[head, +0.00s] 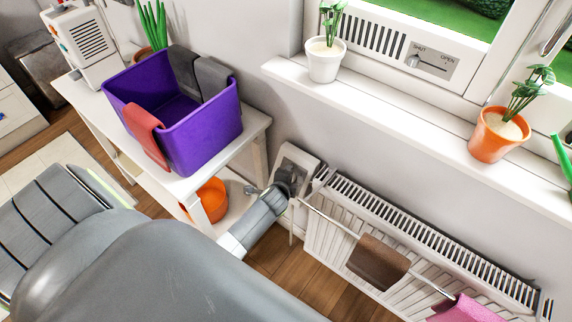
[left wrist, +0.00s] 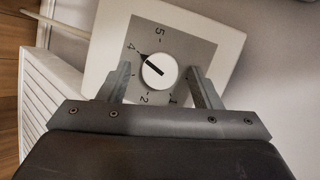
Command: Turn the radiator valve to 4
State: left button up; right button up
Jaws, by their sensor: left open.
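The radiator valve is a white box (left wrist: 222,42) with a grey dial plate (left wrist: 187,35) and a round white knob (left wrist: 161,76). The plate's numbers 5, 4, 2 and 1 show; the 3 is hidden behind a finger. The knob's black pointer aims at or very near the 4. My left gripper (left wrist: 159,70) is open, one finger on each side of the knob, with a gap to it on both sides. In the head view my left gripper (head: 284,180) is at the front of the valve box (head: 301,158), and the knob is hidden. My right gripper is not in view.
A white radiator (head: 325,236) with a rail carrying a brown cloth (head: 378,262) and a pink cloth (head: 465,309) stands right of the valve. A white table (head: 255,122) with a purple bin (head: 205,140) is at left. Potted plants stand on the windowsill (head: 400,122) above.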

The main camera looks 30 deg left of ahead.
pick_arm(q)
jog(key=p+v, duration=0.3)
jog(key=v, duration=1.4)
jog(key=shift+s+r, duration=0.15)
jog(key=s+f+n+g+h, duration=0.1)
jog(key=s+f+n+g, duration=0.3)
jog(key=f, duration=0.6)
jog(key=s+f+n+h, duration=0.1)
jog(key=s+f+n, duration=0.1)
jog(key=s+f, duration=0.65)
jog(key=s+a+f+n+g, duration=0.1)
jog(key=s+f+n+g, duration=0.1)
jog(key=s+f+n, duration=0.2)
jog(key=s+a+f+n+g, duration=0.2)
jog(key=s+f+n+g, duration=0.1)
jog(key=s+f, duration=0.8)
jog(key=s+n, duration=0.1)
jog(key=s, duration=0.3)
jog(key=shift+s+n+h, duration=0.3)
jog(key=shift+s+n, duration=0.05)
jog(key=shift+n, duration=0.05)
